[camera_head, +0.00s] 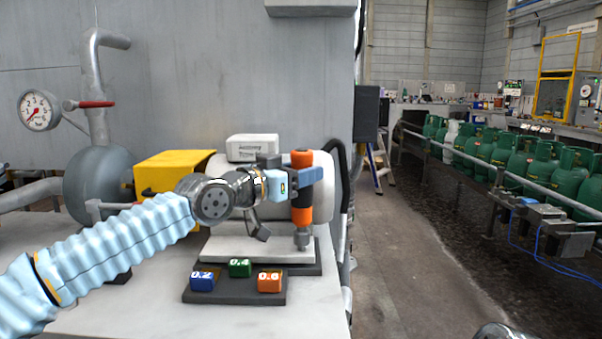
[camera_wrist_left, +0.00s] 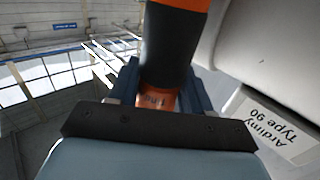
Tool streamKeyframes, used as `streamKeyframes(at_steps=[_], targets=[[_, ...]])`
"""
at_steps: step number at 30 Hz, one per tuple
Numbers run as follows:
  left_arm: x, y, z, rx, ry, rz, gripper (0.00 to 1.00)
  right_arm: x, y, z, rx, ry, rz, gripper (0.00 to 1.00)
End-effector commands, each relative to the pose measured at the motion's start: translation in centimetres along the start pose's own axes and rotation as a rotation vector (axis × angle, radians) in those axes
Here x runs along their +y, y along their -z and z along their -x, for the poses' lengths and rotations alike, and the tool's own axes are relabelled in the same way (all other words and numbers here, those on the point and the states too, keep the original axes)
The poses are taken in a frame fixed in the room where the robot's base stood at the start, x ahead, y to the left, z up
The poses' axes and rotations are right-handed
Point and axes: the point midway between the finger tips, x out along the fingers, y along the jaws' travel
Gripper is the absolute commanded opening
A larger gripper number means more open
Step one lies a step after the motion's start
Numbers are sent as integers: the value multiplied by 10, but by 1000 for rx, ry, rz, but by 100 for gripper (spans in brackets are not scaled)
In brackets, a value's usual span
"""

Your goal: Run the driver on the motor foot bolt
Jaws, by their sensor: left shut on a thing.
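The driver (camera_head: 302,190) is orange and black and stands upright, its nose pointing down. My left gripper (camera_head: 303,178) is shut on it around its body, and the driver also shows between the jaws in the left wrist view (camera_wrist_left: 168,60). The driver's tip is at the light base plate (camera_head: 240,250) in front of the motor; I cannot tell whether it touches a bolt, and no bolt shows clearly. The motor (camera_head: 325,180) is a pale rounded body behind the driver, partly hidden by my arm.
A dark holder (camera_head: 235,298) with a blue block (camera_head: 202,281), a green block (camera_head: 240,267) and an orange block (camera_head: 269,282) stands in front of the plate. A yellow box (camera_head: 170,172) and a pressure gauge (camera_head: 39,110) are at the left. Green gas cylinders (camera_head: 505,155) line the right.

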Motion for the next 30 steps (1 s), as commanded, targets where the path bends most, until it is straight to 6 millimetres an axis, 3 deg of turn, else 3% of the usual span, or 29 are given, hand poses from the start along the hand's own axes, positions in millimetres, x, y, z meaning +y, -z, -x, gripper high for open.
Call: streamKeyframes(at_steps=[30], targets=[[0, -7, 0, 3, 0, -1, 0, 4, 0, -9, 0, 0, 0, 0]])
